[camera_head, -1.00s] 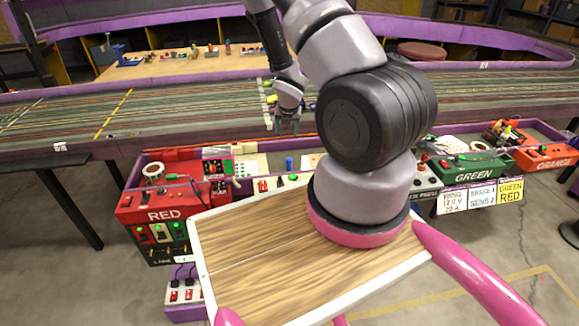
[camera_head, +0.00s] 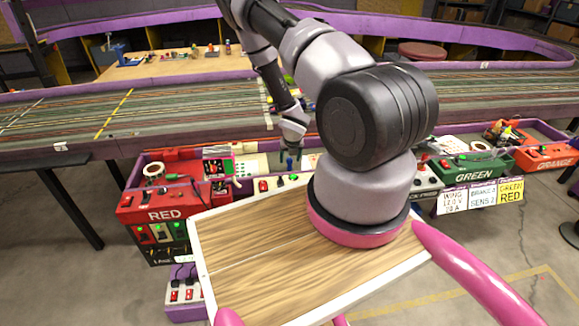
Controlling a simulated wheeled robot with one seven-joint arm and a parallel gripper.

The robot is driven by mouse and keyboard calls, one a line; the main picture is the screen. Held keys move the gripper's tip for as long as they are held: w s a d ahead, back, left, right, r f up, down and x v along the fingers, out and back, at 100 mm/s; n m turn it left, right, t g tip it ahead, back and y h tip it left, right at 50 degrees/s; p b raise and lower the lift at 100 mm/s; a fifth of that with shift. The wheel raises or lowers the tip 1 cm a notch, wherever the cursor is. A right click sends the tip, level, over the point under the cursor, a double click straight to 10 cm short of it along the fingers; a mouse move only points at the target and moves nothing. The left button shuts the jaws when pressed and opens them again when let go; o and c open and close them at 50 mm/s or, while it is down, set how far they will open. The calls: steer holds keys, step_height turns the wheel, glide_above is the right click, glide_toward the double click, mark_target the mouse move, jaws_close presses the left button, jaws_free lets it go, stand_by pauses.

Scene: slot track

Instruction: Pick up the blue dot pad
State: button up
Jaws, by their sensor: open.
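A small blue upright thing (camera_head: 290,163) stands on the tray between the RED and GREEN boxes. It is too small to tell whether it is the blue dot pad, and I see no clearer pad with blue dots. My gripper (camera_head: 290,154) points down right over this blue thing, with its fingers open. The fingertips are close to it or beside it; I cannot tell whether they touch. A pale flat piece (camera_head: 250,164) lies to the left of my gripper. My arm hides part of the tray on the right.
The red control box (camera_head: 160,212) stands at left and the green one (camera_head: 475,165) at right. A white tape roll (camera_head: 154,170) lies behind the red box. The slot track (camera_head: 190,108) runs behind the tray. Switches (camera_head: 264,186) line the tray's front edge.

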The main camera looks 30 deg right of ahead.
steer(key=shift+w+f, duration=0.3)
steer(key=shift+f, duration=0.3)
jaws_close()
